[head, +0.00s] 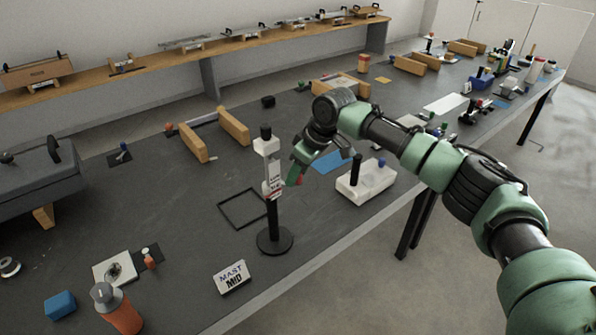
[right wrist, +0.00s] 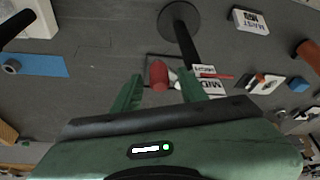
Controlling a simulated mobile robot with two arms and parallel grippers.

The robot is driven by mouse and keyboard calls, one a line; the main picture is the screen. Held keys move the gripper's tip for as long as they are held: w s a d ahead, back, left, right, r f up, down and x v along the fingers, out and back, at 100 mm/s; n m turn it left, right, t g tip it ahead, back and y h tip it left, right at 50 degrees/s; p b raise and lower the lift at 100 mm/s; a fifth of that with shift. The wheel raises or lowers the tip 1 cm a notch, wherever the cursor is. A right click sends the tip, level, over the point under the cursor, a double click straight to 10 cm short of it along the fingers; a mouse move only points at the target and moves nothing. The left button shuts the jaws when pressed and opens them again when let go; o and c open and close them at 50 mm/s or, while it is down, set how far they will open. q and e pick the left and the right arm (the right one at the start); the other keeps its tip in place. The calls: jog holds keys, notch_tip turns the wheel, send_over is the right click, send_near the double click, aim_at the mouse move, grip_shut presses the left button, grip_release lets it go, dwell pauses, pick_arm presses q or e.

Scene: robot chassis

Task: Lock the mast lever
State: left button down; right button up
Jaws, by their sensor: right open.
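The mast (head: 273,215) is a black pole on a round black base, with a white block and a black knob at its top. It also shows in the right wrist view (right wrist: 179,22), with white labels and a thin red pointer beside the pole. A red lever grip (head: 299,179) sticks out at the mast's right side. In the right wrist view the red grip (right wrist: 159,75) lies between the green fingers. My right gripper (head: 293,178) is open around the grip, with gaps on both sides. The fingers partly hide the lever in the head view. My left gripper is not in view.
A card reading MAST MID (head: 232,277) stands in front of the base. A black square frame (head: 243,208) lies left of the pole. A white block (head: 366,184) with a black post stands to the right, near the table edge. An orange bottle (head: 119,310) is front left.

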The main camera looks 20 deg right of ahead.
jog(key=c, duration=0.8)
grip_shut()
jog(key=shift+r+p, duration=0.15)
jog(key=shift+p, duration=0.3)
jog(key=m+p, duration=0.1)
jog(key=s+m+p, duration=0.1)
jog(key=p, duration=0.1)
jog(key=shift+a+r+h, duration=0.1)
jog(key=shift+a+h, duration=0.15)
jog(key=shift+h, duration=0.05)
jog(key=shift+f+m+t+p, duration=0.2)
jog(key=shift+m+t+p, duration=0.1)
jog(key=shift+p, duration=0.15)
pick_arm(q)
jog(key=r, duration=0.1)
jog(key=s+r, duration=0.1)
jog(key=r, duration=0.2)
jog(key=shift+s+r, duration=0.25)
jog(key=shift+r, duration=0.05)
pick_arm(e)
jog(key=o, duration=0.8)
grip_release()
